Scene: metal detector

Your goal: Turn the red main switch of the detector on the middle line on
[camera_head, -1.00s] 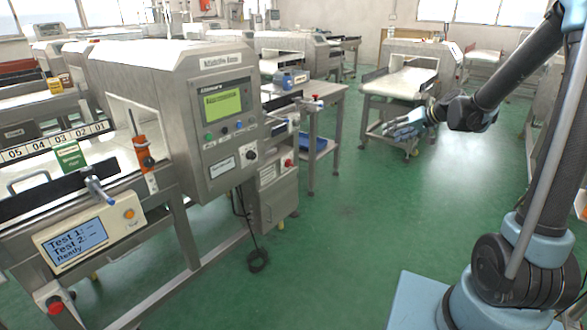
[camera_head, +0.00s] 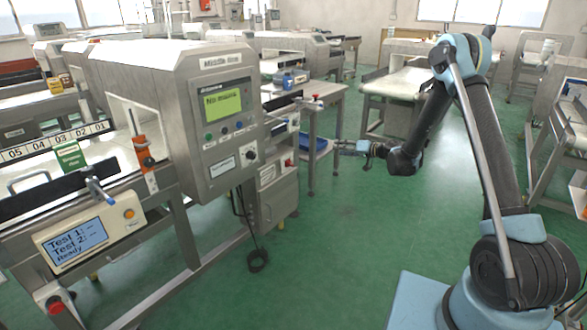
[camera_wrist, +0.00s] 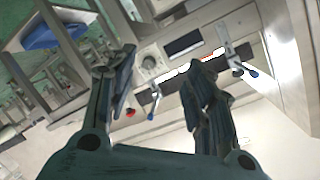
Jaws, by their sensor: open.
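The middle detector (camera_head: 172,75) is a large grey metal housing with a "Middle line" label and a lit green screen (camera_head: 223,104), which seems to read "No mains". A small red knob (camera_head: 289,162) sits on the lower cabinet (camera_head: 275,200) at its right side; it looks like the red main switch, but its setting is too small to tell. My gripper (camera_head: 343,147) is open and empty, to the right of the red knob and apart from it. In the wrist view the open fingers (camera_wrist: 162,65) face equipment with a dial, and a red spot (camera_wrist: 130,113) shows beside the left finger.
A black rotary knob (camera_head: 250,155) is on the detector's front panel. A red button (camera_head: 54,305) is at the lower left, below the test display (camera_head: 75,243). A side table (camera_head: 325,100) with a blue bin stands behind my gripper. The green floor (camera_head: 330,240) in front is clear.

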